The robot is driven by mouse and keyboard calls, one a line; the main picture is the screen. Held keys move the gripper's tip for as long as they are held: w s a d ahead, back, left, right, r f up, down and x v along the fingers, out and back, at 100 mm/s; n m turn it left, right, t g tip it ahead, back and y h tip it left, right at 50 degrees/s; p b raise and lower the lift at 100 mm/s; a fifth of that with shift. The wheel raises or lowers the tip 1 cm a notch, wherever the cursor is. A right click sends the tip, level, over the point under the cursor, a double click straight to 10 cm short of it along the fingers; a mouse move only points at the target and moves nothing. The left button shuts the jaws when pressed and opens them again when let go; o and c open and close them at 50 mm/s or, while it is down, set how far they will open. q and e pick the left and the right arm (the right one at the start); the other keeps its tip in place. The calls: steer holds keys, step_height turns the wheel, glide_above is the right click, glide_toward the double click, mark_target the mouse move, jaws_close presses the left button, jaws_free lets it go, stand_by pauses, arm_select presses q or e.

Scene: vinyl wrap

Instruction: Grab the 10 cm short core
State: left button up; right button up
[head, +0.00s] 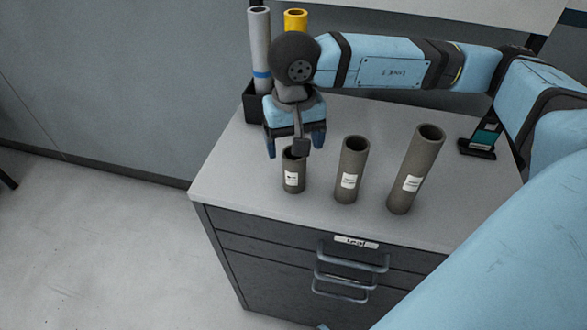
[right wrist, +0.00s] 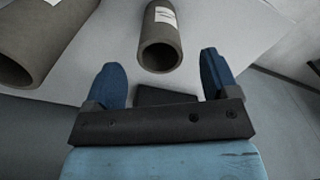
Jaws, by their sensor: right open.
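Three grey-brown hollow cores with white labels stand upright in a row on the cabinet top. The shortest core (head: 293,185) is at the left, a middle one (head: 351,168) beside it, and the tallest (head: 415,168) at the right. My right gripper (head: 296,146) points down at the short core's upper end and partly hides it. In the right wrist view, the blue fingers (right wrist: 161,82) are spread and empty. The short core (right wrist: 161,35) shows beyond them, between the two fingers and apart from them. My left gripper is not in view.
The cabinet top (head: 235,185) has free room at the left. A black holder (head: 253,103) with a grey roll (head: 259,45) and a yellow roll (head: 295,18) stands behind my gripper. A small dark device (head: 482,139) lies at the right. Another core (right wrist: 40,35) is close by in the wrist view.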

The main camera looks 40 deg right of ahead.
mark_target(294, 165)
steer(key=shift+f, duration=3.2)
steer(key=shift+c, duration=0.5)
steer(key=c, duration=0.9)
